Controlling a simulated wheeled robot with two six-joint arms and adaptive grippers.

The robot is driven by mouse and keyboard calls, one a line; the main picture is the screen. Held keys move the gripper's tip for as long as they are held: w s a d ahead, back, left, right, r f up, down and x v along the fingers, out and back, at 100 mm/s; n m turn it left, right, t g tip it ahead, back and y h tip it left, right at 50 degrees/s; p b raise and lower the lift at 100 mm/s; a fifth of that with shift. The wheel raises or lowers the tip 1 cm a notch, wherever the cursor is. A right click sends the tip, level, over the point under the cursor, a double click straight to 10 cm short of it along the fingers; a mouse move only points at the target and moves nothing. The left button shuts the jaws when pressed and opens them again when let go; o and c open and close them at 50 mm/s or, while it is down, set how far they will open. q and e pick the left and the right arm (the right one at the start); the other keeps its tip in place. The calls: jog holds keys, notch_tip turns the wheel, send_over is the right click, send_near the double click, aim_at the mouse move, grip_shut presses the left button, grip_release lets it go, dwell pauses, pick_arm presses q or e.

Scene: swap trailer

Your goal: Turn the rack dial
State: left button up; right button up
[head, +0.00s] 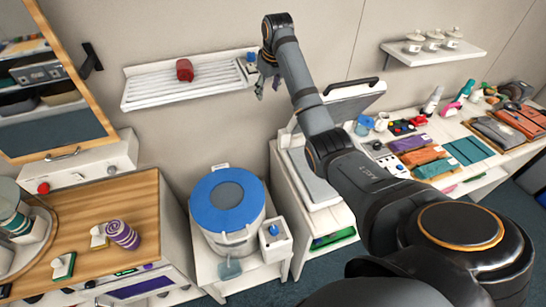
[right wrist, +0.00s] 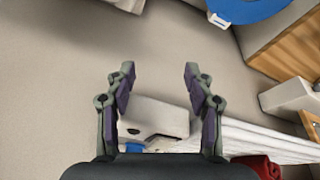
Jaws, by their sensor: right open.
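The white slatted rack (head: 150,90) is fixed to the wall, with a small blue dial (head: 251,57) at its right end. My right gripper (head: 267,88) is at that right end, fingers pointing down, beside the dial and partly in front of the end piece. In the right wrist view the gripper (right wrist: 159,76) is open with nothing between its fingertips. The rack's white end box (right wrist: 160,117) lies beyond and between the fingers. A blue part (right wrist: 133,147), likely the dial, is partly hidden by the gripper body. My left gripper is not in view.
A red roll (head: 184,69) lies on the rack. Below stand a blue-lidded white drum (head: 228,200) and a small white box with a blue knob (head: 274,240). A press with a raised lid (head: 345,98) stands right of the gripper. The wall below the rack is bare.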

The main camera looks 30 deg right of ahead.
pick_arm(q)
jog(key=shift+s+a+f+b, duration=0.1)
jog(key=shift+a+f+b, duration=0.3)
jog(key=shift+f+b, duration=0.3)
pick_arm(e)
jog(key=s+a+f, duration=0.2)
jog(key=s+f, duration=0.2)
jog(key=f, duration=0.7)
jog(key=s+a+f, duration=0.2)
jog(key=s+f, duration=0.2)
jog(key=f, duration=0.6)
jog(key=shift+f+g+h, duration=0.3)
jog(key=shift+f, duration=0.05)
jog(key=shift+a, duration=0.1)
